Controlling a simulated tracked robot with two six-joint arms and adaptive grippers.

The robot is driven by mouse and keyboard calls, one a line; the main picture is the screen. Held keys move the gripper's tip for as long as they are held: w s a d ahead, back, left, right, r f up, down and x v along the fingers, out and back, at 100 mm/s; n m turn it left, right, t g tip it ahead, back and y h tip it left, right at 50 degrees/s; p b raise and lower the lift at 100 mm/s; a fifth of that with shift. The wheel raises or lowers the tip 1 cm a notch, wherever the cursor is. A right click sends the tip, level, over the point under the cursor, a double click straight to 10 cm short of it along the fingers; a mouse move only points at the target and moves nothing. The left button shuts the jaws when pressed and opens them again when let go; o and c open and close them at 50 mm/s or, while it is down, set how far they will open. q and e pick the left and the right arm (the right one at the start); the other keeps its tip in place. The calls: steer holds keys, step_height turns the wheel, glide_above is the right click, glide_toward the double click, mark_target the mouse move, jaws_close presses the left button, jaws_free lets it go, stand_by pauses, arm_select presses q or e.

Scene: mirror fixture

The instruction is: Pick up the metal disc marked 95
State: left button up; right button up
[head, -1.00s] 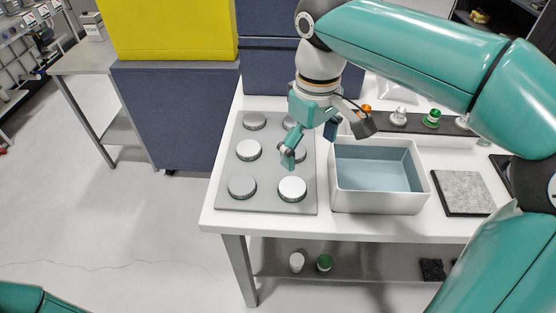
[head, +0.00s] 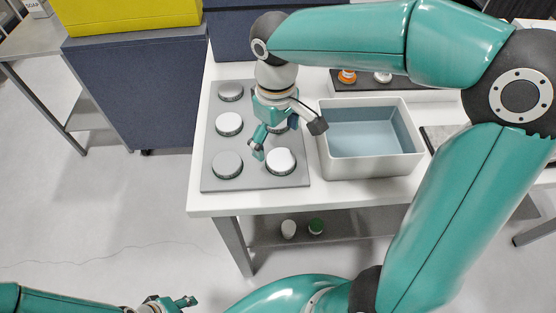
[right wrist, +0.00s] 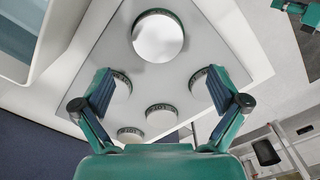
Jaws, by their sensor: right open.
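Several round metal discs with pale tops stand on a grey plate (head: 252,178) at the table's left end. In the head view they include a front right disc (head: 280,161), a front left disc (head: 227,165), a middle left disc (head: 228,124) and a back left disc (head: 231,92). Others are partly hidden behind my right gripper (head: 288,138), which is open and empty above the plate's right side. The right wrist view shows a large disc (right wrist: 157,38) beyond the open fingers. Rim markings are too small to read surely. My left gripper (head: 185,301) is low at the picture's bottom, jaws unclear.
A white bin (head: 370,172) with a blue-grey inside stands just right of the plate. Orange and white-topped items (head: 347,76) stand behind it. A blue-grey cabinet (head: 130,95) is left of the table. A white and a green item (head: 316,226) sit on the lower shelf.

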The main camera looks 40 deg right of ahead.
mark_target(280, 158)
steer(key=shift+s+d+f, duration=0.1)
steer(key=shift+s+f, duration=0.05)
steer(key=shift+f, duration=0.8)
steer(key=shift+s+d+f, duration=0.1)
steer(key=shift+f, duration=0.85)
steer(key=shift+s+d+f, duration=0.1)
steer(key=shift+s+f, duration=0.05)
steer(key=shift+f, duration=0.8)
steer(key=shift+r, duration=0.1)
steer(key=c, duration=1.3)
steer(key=shift+c, duration=0.2)
